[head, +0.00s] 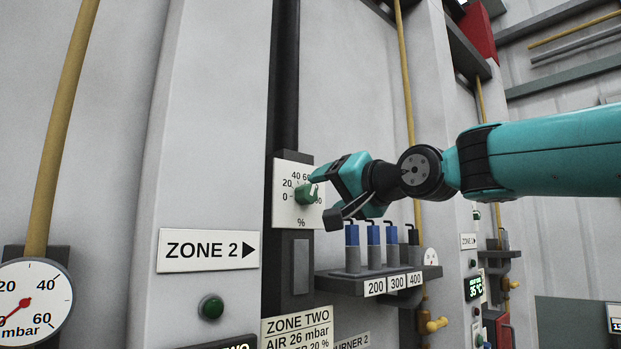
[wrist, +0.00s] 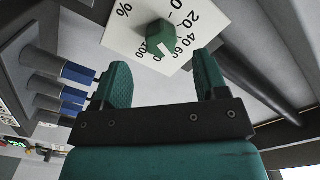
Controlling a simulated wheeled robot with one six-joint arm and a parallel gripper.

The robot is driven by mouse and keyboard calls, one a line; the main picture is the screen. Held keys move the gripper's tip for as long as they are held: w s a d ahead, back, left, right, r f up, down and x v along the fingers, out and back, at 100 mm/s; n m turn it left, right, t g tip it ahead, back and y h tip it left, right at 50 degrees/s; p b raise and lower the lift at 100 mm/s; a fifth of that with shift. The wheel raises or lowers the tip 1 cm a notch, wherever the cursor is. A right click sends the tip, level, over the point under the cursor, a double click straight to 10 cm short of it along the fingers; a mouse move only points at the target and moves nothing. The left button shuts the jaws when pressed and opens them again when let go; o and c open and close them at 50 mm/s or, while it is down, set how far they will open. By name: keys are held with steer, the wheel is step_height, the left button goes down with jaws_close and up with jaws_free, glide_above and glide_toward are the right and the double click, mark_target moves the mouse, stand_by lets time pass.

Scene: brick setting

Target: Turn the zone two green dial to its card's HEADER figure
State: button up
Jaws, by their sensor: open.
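The green dial (head: 306,194) sits on a white scale plate (head: 284,213) marked in %. In the wrist view the dial (wrist: 160,36) has a white mark that points between 60 and 100 on the scale. My gripper (head: 326,196) is open just in front of the dial at its right. In the wrist view its fingers (wrist: 163,62) are spread and empty, with the dial ahead between their lines and apart from both. The zone two card (head: 297,329) reads AIR 26 mbar; its lower line ends in 20 %, its start hidden.
A shelf (head: 335,288) with several blue-topped pegs, labelled 200, 300 and 400, juts out below my gripper. A ZONE 2 sign (head: 208,250), a green button (head: 211,307) and a round mbar gauge (head: 34,304) are at left. A dark vertical pipe (head: 285,80) runs above the plate.

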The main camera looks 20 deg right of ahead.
mark_target(310, 195)
steer(key=p+x, duration=0.2)
steer(key=x, duration=0.2)
steer(key=shift+w+a+r, duration=0.15)
steer(key=shift+w+a, duration=0.05)
steer(key=shift+w, duration=0.05)
steer(key=shift+w+a, duration=0.2)
steer(key=shift+w, duration=0.4)
steer(key=c, duration=0.9)
steer(key=shift+c, duration=0.2)
